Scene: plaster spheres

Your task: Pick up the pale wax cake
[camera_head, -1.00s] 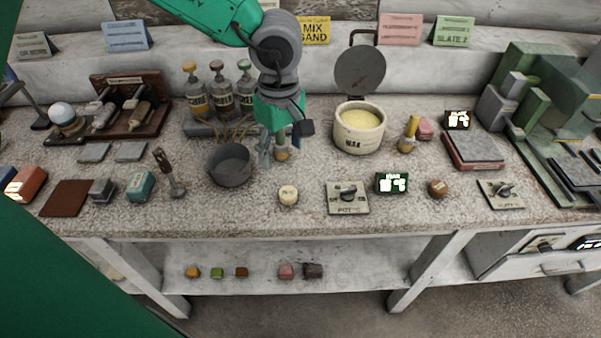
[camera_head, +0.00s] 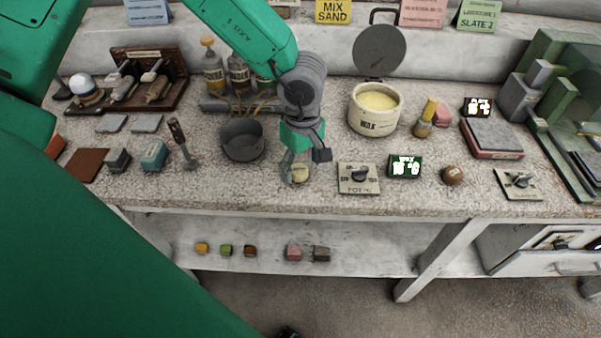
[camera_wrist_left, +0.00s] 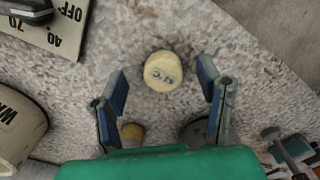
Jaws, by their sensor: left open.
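The pale wax cake (camera_head: 300,174) is a small, round, cream-yellow disc on the speckled worktop near its front edge. In the head view it is partly hidden by my left gripper (camera_head: 296,166), which points down over it. Nothing is held. My right gripper does not show.
A grey pot (camera_head: 242,140) stands left of the gripper. A dial plate (camera_head: 358,180), a green display (camera_head: 405,167) and a brown ball (camera_head: 453,175) lie to the right. A wax pot (camera_head: 375,107) with a raised lid stands behind. Bare worktop surrounds the cake.

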